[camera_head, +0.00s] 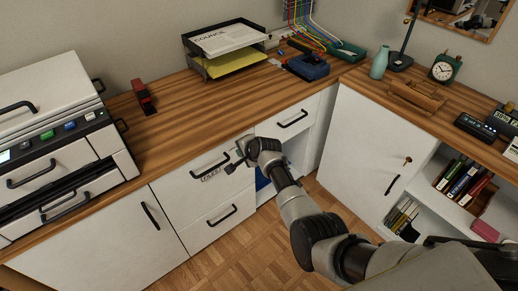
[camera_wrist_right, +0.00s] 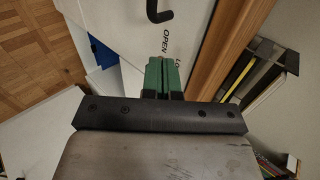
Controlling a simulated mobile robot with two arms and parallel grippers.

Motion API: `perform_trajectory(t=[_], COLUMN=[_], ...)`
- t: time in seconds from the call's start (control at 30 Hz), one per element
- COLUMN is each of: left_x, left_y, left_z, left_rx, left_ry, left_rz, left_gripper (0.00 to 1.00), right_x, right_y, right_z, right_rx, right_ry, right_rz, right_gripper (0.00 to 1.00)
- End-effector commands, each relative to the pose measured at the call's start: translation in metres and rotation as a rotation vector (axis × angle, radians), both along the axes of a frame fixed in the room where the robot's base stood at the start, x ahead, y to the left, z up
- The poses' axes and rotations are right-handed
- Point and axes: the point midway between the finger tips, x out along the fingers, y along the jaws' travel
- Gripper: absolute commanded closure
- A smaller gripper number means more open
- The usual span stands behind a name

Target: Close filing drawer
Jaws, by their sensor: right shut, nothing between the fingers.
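The white drawer unit is under the wooden desk. Its upper left drawer (camera_head: 185,188) has a black handle (camera_head: 212,166) and small dark lettering. Below it is a lower drawer (camera_head: 205,230), and to the right an upper right drawer (camera_head: 285,125). I cannot tell how far any drawer stands out. My right gripper (camera_head: 232,166) is at the right end of the lettered drawer front. In the right wrist view its green fingers (camera_wrist_right: 162,76) are together and empty, close to a white front (camera_wrist_right: 188,22) reading "OPEN" with a black handle (camera_wrist_right: 159,12). Contact is unclear. My left gripper is out of view.
A printer (camera_head: 60,140) stands at the left and a paper tray (camera_head: 222,62) at the back of the desktop (camera_head: 190,110). A white cabinet door (camera_head: 365,145) and shelf of books (camera_head: 462,180) are to the right. A blue thing (camera_head: 262,181) sits below the upper right drawer.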

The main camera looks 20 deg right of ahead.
Motion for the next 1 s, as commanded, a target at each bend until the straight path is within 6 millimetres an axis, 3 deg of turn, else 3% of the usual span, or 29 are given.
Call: perform_trajectory(t=[0.17,0.4,0.67,0.87,0.97,1.0], left_x=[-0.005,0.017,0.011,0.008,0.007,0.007], left_y=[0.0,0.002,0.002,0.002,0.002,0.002], left_z=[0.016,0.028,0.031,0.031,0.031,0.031], left_rx=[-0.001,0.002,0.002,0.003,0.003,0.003], left_ry=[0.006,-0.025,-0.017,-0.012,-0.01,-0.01], left_rz=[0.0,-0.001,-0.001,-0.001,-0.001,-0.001], left_gripper=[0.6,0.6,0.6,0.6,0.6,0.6], right_x=[-0.02,-0.046,-0.06,-0.062,-0.072,-0.08], right_y=[-0.006,-0.016,-0.021,-0.021,-0.022,-0.022], right_z=[0.019,0.042,0.054,0.051,0.03,0.015], right_rx=[0.0,0.0,0.0,-0.005,-0.044,-0.075], right_ry=[0.003,0.005,0.006,0.01,0.029,0.043], right_rz=[0.0,-0.001,0.001,0.003,0.026,0.046], right_gripper=[1.0,1.0,1.0,1.0,1.0,1.0])
